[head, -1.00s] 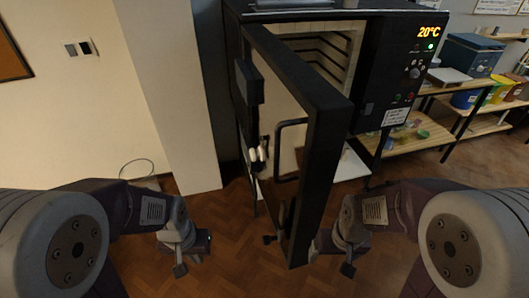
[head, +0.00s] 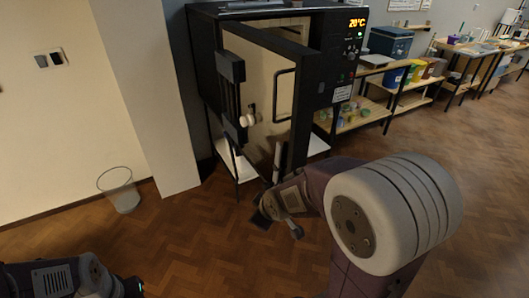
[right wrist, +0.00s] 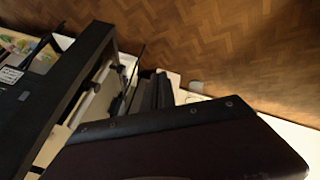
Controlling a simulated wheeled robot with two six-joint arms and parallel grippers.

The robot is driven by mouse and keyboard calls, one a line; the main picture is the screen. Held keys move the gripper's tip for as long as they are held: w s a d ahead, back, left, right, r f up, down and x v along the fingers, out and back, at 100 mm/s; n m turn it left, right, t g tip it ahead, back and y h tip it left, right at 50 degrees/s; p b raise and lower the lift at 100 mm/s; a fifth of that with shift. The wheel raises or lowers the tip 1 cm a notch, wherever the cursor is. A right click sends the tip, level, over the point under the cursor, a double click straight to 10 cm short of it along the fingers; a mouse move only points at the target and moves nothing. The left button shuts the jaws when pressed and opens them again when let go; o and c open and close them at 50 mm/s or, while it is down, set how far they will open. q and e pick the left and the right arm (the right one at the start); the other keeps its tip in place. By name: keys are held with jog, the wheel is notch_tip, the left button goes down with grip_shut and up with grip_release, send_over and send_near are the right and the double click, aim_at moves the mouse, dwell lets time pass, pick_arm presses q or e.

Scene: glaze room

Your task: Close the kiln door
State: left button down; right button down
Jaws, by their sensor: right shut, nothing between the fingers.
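The black kiln (head: 333,70) stands at the back centre on a dark stand, its display reading 20°C. Its door (head: 300,110) stands ajar, swung out toward me, with a gap above it into the pale chamber. The door has a dark loop handle (head: 276,96) and a pale knob (head: 247,120) near its left side. My right gripper (head: 264,210) is shut and empty, low by the door's bottom edge; I cannot tell whether it touches.
Wooden shelves (head: 362,120) with tubs and a blue box (head: 390,42) stand right of the kiln. The parquet floor in front is open.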

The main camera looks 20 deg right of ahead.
aim_at(280, 144)
jog(key=w+d+r+n+t+b, duration=0.1)
jog(key=w+d+n+t+b, duration=0.25)
jog(key=w, duration=0.25)
jog(key=w+d+r+n+t+h+b, duration=0.2)
jog(key=d+r+n+t+b, duration=0.4)
jog(key=r+t+b, duration=0.4)
jog(key=w+d, duration=0.1)
jog(key=w, duration=0.2)
jog(key=w+d+g, duration=0.1)
jog(key=w+d, duration=0.1)
jog(key=w, duration=0.1)
jog(key=w+d+f+g, duration=0.1)
jog(key=w+d, duration=0.1)
jog(key=w, duration=0.2)
jog(key=shift+d, duration=0.15)
jog(key=shift+w, duration=0.1)
